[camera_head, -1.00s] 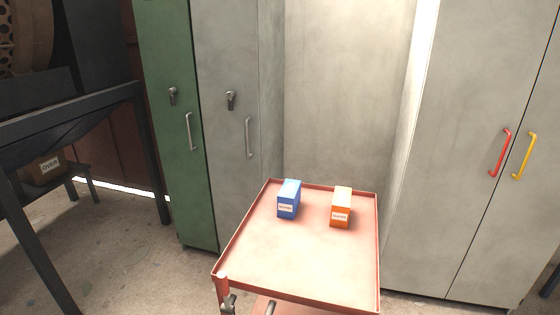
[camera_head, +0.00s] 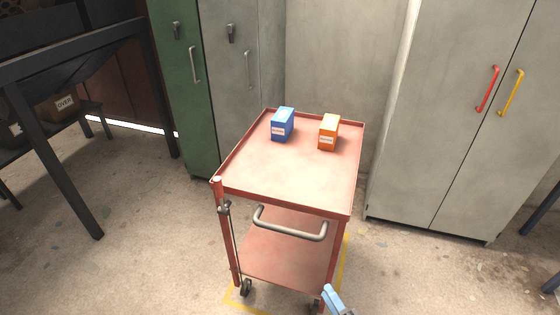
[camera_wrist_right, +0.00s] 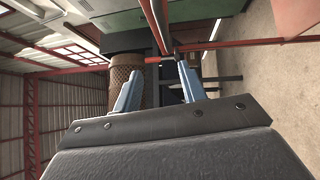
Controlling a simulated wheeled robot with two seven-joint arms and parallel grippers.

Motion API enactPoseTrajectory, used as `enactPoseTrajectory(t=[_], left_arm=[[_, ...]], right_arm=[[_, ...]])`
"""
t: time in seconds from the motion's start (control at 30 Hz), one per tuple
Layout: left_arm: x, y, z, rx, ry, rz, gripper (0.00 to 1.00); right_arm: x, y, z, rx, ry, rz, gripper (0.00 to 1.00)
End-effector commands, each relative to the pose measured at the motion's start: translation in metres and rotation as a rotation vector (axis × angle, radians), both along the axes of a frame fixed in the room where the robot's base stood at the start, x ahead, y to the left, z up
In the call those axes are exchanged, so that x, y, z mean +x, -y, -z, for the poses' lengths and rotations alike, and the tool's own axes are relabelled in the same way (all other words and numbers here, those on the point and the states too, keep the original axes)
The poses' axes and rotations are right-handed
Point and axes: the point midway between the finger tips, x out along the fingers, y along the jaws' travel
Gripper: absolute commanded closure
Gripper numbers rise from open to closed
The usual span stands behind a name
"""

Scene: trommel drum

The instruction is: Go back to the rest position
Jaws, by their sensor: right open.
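My right gripper (camera_head: 336,301) shows at the bottom edge of the head view, in front of the red cart and low beside its lower front corner. In the right wrist view its two light blue fingers (camera_wrist_right: 158,90) stand apart with nothing between them, so it is open and empty. My left gripper is in neither view.
A red cart (camera_head: 285,178) stands ahead with a blue box (camera_head: 282,124) and an orange box (camera_head: 328,132) on top. Green (camera_head: 184,90) and grey lockers (camera_head: 455,120) stand behind. A dark metal frame (camera_head: 70,45) is at left. Floor is clear at front left.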

Motion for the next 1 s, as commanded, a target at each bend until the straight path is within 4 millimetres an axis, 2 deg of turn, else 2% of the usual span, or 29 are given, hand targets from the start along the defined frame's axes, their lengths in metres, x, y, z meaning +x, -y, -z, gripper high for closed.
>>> enactPoseTrajectory(t=[0.27,0.53,0.77,1.0], left_arm=[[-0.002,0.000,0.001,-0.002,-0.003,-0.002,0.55],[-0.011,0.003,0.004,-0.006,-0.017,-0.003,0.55],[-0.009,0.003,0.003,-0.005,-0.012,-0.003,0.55],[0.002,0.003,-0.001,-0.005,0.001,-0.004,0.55]], right_arm=[[0.008,0.015,0.012,0.069,-0.101,0.081,0.59],[0.016,0.042,0.036,0.202,-0.268,0.229,0.59],[0.013,0.078,0.079,0.399,-0.509,0.452,0.59],[-0.010,0.103,0.131,0.605,-0.773,0.698,0.59]])
